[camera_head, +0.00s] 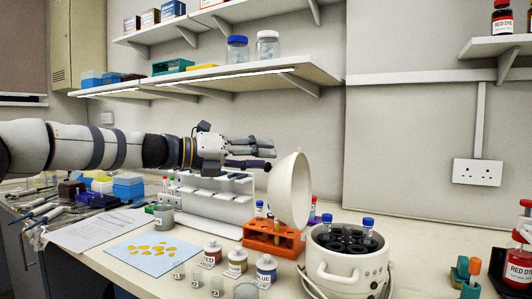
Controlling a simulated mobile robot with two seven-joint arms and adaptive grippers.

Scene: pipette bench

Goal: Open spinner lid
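The spinner (345,271) is a round white machine on the bench at the lower right, with a dark rotor inside. Its white lid (291,192) stands raised, close to upright, at the spinner's back left, so the rotor is uncovered. Blue-capped tubes (368,223) show at the rotor. My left gripper (272,146) reaches in from the left at about the height of the lid's top, left of the lid and seemingly apart from it. Its fingers point right; whether they are open or shut is unclear. My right gripper is out of view.
Labelled bottles (236,261) stand left of the spinner. Red dye bottles (517,268) stand far right.

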